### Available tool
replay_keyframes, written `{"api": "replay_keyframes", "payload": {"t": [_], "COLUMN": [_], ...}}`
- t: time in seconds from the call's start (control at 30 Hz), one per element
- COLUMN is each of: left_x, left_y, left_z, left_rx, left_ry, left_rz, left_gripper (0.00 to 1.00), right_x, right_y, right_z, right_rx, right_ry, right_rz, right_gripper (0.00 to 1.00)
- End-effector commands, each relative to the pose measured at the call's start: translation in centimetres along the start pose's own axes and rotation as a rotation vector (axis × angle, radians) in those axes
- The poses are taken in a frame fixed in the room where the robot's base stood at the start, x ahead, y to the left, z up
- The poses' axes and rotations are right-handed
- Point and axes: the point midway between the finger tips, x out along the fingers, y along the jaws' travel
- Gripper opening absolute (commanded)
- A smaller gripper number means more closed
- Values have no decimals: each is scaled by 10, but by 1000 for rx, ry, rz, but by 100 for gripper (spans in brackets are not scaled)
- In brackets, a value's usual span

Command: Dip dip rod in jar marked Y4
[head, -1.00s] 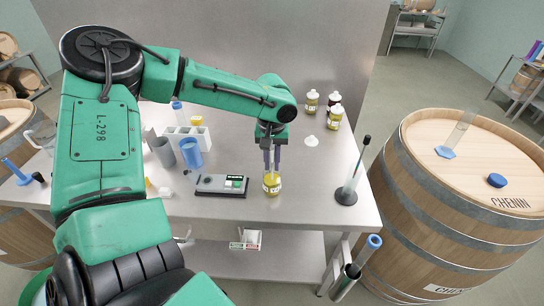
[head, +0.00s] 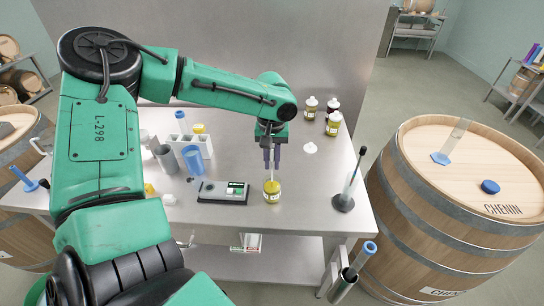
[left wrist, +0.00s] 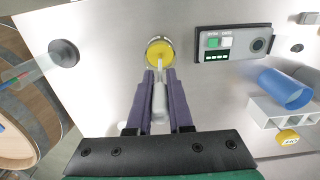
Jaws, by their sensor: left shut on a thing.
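My left gripper (head: 271,166) is shut on a pale, slim dip rod (head: 271,175), which points down. An open jar (head: 272,196) with yellow contents and a pale label stands upright directly below it, near the table's front. The rod's lower end reaches the jar's mouth; how deep it goes I cannot tell. In the left wrist view, the rod (left wrist: 160,98) lies between the purple fingers, in line with the round yellow jar mouth (left wrist: 160,52). The label is too small to read. My right gripper is not in view.
A grey meter (head: 222,191) stands left of the jar, with a blue cup (head: 193,160) and a white rack (head: 205,147) behind. Capped jars (head: 333,124) stand at the back right. A white lid (head: 310,148) lies on the table. A cylinder stand (head: 343,202) is at right.

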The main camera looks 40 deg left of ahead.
Motion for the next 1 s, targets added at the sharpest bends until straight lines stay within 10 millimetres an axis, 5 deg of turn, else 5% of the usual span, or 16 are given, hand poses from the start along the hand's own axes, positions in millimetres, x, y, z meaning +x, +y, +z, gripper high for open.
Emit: {"api": "replay_keyframes", "payload": {"t": [0.6, 1.0], "left_x": [-73, -71], "left_y": [0, 0], "left_z": [0, 0], "left_rx": [0, 0], "left_ry": [0, 0], "left_rz": [0, 0], "left_gripper": [0, 0], "right_x": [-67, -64], "right_y": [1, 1], "right_z": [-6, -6], "right_rx": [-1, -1], "right_ry": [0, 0], "right_rz": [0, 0], "right_gripper": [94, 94]}}
